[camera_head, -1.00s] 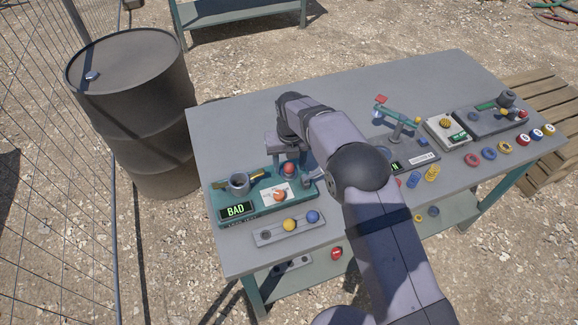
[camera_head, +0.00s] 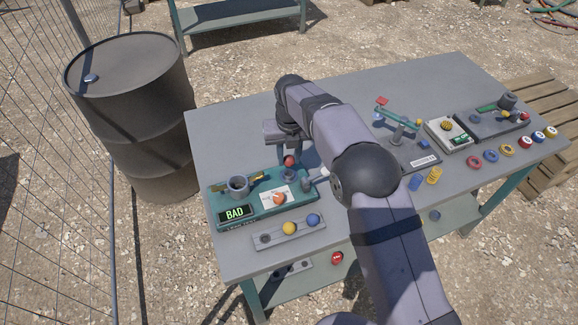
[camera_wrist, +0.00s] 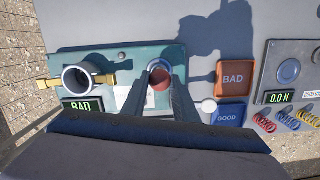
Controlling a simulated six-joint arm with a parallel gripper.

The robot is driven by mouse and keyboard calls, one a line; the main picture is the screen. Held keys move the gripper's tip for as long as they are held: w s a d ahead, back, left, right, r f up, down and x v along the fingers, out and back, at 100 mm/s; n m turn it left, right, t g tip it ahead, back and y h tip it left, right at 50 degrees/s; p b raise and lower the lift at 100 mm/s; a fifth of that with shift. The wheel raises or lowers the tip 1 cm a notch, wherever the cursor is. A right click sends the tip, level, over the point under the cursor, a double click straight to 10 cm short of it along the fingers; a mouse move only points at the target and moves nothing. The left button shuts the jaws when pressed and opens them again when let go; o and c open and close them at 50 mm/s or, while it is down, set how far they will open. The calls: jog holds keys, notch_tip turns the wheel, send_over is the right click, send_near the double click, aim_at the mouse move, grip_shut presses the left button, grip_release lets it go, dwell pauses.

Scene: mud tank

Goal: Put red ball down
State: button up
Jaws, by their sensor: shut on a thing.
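My gripper (camera_head: 289,152) is shut on the red ball (camera_head: 289,161), which it holds just above the round cup-like seat (camera_head: 288,174) on the green tester (camera_head: 235,212). In the wrist view the red ball (camera_wrist: 160,79) sits between the two fingertips (camera_wrist: 161,84), with the seat's pale ring (camera_wrist: 156,65) behind it. The tester's display (camera_head: 236,212) reads BAD. The wrist view shows an orange tray marked BAD (camera_wrist: 233,77) and a blue tray marked GOOD (camera_wrist: 228,114), to the right of the tester; my arm hides them in the head view.
A grey rack (camera_head: 268,238) with a yellow ball (camera_head: 289,229) and a blue ball (camera_head: 313,220) stands in front of the tester. A grey cup (camera_head: 238,187) and a white-knobbed lever (camera_wrist: 208,104) are nearby. Other devices fill the table's right side; its back is clear.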

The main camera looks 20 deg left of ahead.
aim_at(290, 157)
notch_tip(290, 157, up, 5)
jog(key=shift+r+b, duration=0.15)
jog(key=shift+b, duration=0.35)
jog(key=shift+d+r, duration=0.1)
jog(key=w+d+f+m, duration=0.2)
jog(key=w+d+m, duration=0.2)
jog(key=d, duration=0.3)
jog(key=w+d+f+m+h+b, duration=0.1)
jog(key=w+d+m, duration=0.4)
jog(key=d, duration=0.3)
jog(key=shift+w+f, duration=0.35)
jog(key=shift+w, duration=0.4)
jog(key=shift+d+f+p, duration=0.1)
jog(key=shift+f+p, duration=1.3)
jog(key=shift+f, duration=3.6)
jog(key=shift+f, duration=0.1)
